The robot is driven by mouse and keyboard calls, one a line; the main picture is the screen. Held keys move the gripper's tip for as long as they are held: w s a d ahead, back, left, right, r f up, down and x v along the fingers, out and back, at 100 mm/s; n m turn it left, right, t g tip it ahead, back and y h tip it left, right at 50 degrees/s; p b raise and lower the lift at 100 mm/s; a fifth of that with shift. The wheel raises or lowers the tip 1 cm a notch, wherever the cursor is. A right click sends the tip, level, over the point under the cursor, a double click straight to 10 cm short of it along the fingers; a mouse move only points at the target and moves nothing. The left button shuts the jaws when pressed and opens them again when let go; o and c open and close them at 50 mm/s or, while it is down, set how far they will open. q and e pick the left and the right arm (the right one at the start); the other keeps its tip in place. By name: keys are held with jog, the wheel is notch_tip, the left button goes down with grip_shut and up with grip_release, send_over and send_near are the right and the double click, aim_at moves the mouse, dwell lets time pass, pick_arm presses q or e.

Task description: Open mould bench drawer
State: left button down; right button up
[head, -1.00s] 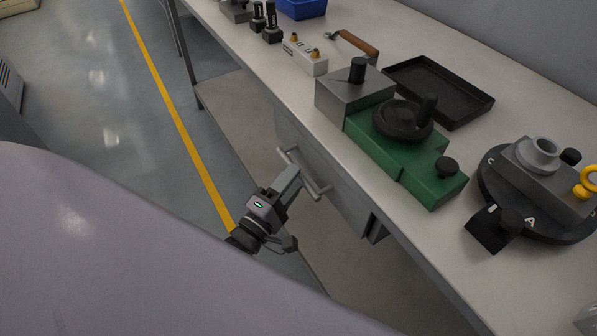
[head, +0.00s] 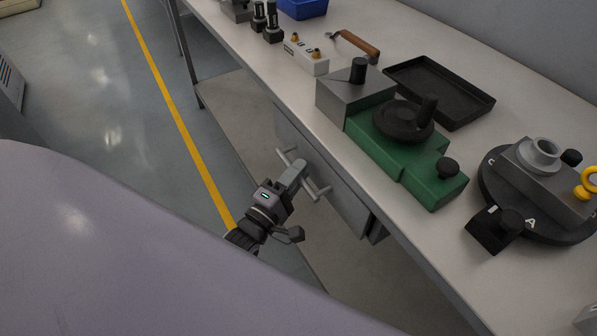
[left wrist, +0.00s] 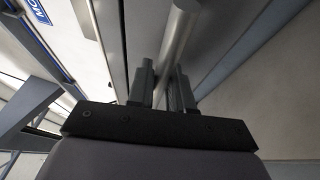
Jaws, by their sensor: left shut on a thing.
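The mould bench drawer (head: 343,205) is a grey front under the bench top. It looks closed or nearly so; I cannot tell if there is a small gap. Its bar handle (head: 317,190) stands off the front on short posts. My left gripper (head: 297,172) reaches up from the lower left and is shut on the handle, near its middle. In the left wrist view the handle (left wrist: 178,38) runs between the two fingers of my left gripper (left wrist: 163,85). My right gripper is in neither view.
The bench top (head: 400,215) overhangs the drawer. On it are a green machine with a black handwheel (head: 407,165), a black tray (head: 440,88) and a round turntable fixture (head: 535,190). A lower shelf (head: 235,125) lies below. The floor beside the yellow line (head: 180,125) is clear.

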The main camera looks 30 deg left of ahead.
pick_arm(q)
jog(key=s+a+p, duration=0.2)
jog(key=s+a, duration=0.4)
jog(key=s, duration=0.4)
jog(key=s+a+p, duration=0.3)
jog(key=s+a, duration=0.3)
jog(key=s, duration=0.5)
jog(key=shift+a, duration=0.2)
jog(key=c, duration=1.1)
grip_release()
jog(key=d+b+v, duration=0.1)
jog(key=v, duration=0.6)
jog(key=shift+a, duration=0.45)
